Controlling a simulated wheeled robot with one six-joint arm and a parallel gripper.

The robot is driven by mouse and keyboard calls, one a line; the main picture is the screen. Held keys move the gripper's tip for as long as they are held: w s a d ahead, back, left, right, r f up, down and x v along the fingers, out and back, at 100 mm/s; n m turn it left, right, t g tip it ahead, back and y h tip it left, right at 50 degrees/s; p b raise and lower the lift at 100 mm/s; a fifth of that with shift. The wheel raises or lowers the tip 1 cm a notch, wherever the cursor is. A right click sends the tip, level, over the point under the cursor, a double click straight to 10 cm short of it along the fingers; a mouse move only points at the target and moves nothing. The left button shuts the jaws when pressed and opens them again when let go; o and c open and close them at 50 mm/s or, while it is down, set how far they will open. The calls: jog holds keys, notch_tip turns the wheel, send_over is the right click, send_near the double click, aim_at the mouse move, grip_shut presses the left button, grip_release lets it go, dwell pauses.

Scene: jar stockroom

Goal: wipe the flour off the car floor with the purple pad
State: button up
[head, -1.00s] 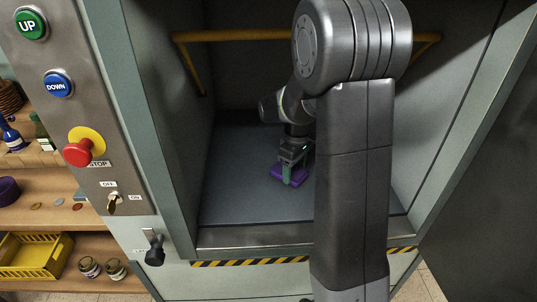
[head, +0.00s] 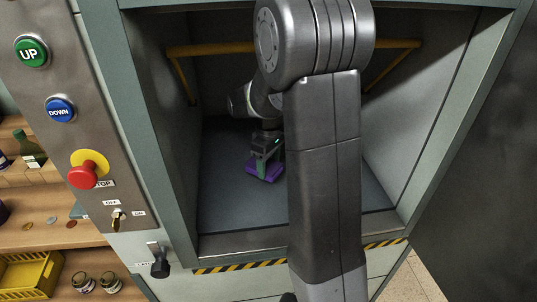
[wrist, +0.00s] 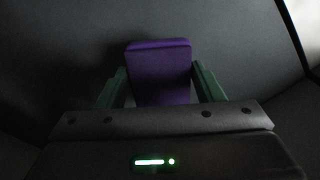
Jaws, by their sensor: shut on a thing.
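The purple pad (head: 257,172) is down at the floor of the car, left of my arm in the head view. My gripper (head: 261,163) is shut on it, with green fingers on either side. In the wrist view the pad (wrist: 160,72) stands between the two fingers of my gripper (wrist: 161,88). The grey car floor (head: 235,211) shows bare on the left and front. I see no clear flour on it. My arm hides the middle and part of the right of the floor.
A yellow rail (head: 225,48) runs around the car walls. A sill with a striped edge (head: 225,267) lies at the front. A panel at left has the UP button (head: 31,52), DOWN button (head: 60,109) and red stop knob (head: 83,176). Shelves with jars (head: 110,281) stand further left.

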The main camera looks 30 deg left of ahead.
jog(key=shift+r+p, duration=1.2)
jog(key=shift+r, duration=0.8)
jog(key=shift+s+f, duration=0.1)
